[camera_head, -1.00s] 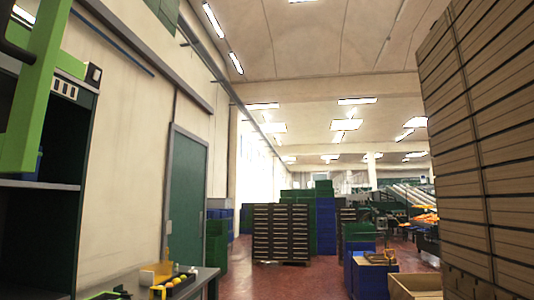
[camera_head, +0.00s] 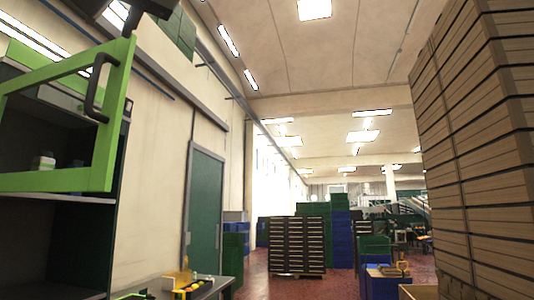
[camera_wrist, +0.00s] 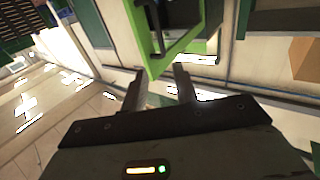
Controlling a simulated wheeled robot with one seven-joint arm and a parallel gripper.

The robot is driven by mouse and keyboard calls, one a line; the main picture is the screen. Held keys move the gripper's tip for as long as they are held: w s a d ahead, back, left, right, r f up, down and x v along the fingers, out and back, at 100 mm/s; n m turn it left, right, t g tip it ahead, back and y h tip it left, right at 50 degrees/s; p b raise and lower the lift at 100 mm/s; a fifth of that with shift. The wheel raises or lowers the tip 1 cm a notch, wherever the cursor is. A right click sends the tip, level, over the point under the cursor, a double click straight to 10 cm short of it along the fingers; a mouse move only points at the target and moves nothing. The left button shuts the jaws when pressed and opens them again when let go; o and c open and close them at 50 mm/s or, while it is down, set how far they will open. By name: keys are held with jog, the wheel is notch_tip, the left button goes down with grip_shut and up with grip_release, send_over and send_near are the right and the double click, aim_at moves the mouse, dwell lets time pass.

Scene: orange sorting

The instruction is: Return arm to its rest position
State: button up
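My gripper (camera_wrist: 159,74) shows in the wrist view with its two fingers apart and nothing held between them. The wrist view is tilted, and a green frame with a black handle (camera_wrist: 157,38) lies beyond the fingertips; how far is hard to tell. In the head view, a dark piece cuts into the top edge left of centre; I cannot tell if it is part of my arm. The rest of my arm is not in the head view.
A green-framed door (camera_head: 107,128) with a black handle stands open at the left, before a dark shelf cabinet (camera_head: 52,225). A tall stack of brown boxes (camera_head: 480,150) rises at the right. A low table (camera_head: 212,288) is at the bottom. Red floor (camera_head: 300,287) shows beyond.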

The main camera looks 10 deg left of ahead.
dwell(0.4)
jog(key=w+d+f+g+h, duration=0.15)
jog(key=w+f, duration=0.25)
jog(key=f, duration=0.5)
jog(key=w+d+f+g+h, duration=0.1)
jog(key=w+d+f+h, duration=0.2)
jog(key=f, duration=0.7)
jog(key=w+d+f+g+h, duration=0.15)
jog(key=d+f, duration=0.25)
jog(key=f, duration=0.4)
jog(key=w+d+f+g+h, duration=0.1)
jog(key=w+d+f+h, duration=0.15)
jog(key=f, duration=0.55)
jog(key=s+d+f+m+g+h, duration=0.1)
jog(key=s+d+f, duration=0.3)
jog(key=d+f, duration=0.4)
jog(key=s+d+f+m+g+h, duration=0.1)
jog(key=s+d+f+g+h, duration=0.1)
jog(key=d+f, duration=0.7)
jog(key=s+d+f+m+g+h, duration=0.1)
jog(key=s+d+f+g+h, duration=0.1)
jog(key=s+d+f, duration=0.4)
jog(key=d+f, duration=0.3)
jog(key=d, duration=0.3)
jog(key=shift+s+g, duration=0.35)
jog(key=shift+g, duration=0.05)
